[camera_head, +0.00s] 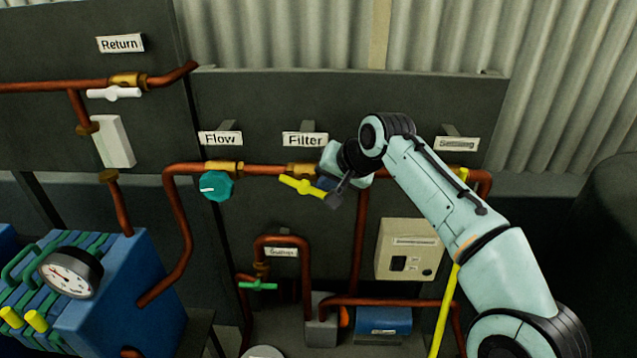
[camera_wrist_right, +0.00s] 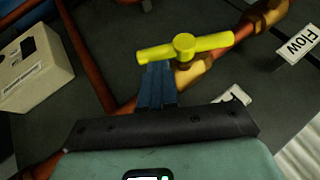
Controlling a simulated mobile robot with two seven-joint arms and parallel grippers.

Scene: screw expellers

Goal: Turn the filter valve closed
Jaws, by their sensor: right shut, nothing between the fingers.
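The filter valve has a yellow lever handle (camera_head: 302,187) under the "Filter" label (camera_head: 305,140), on a brass fitting in the copper pipe. In the head view the handle slants, its right end lower than its left. It also shows in the right wrist view as a yellow handle (camera_wrist_right: 184,46) at an angle to the pipe. My right gripper (camera_head: 329,187) is shut and empty at the handle's right end. In the wrist view its blue fingers (camera_wrist_right: 157,82) are together just below one end of the handle; whether they touch it I cannot tell. My left gripper is out of view.
A teal flow knob (camera_head: 216,186) sits left of the filter valve. A white return lever (camera_head: 114,92) and a green lever (camera_head: 258,286) are on other pipes. A beige box (camera_head: 408,249) hangs lower right. A blue machine with a gauge (camera_head: 71,272) stands at left.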

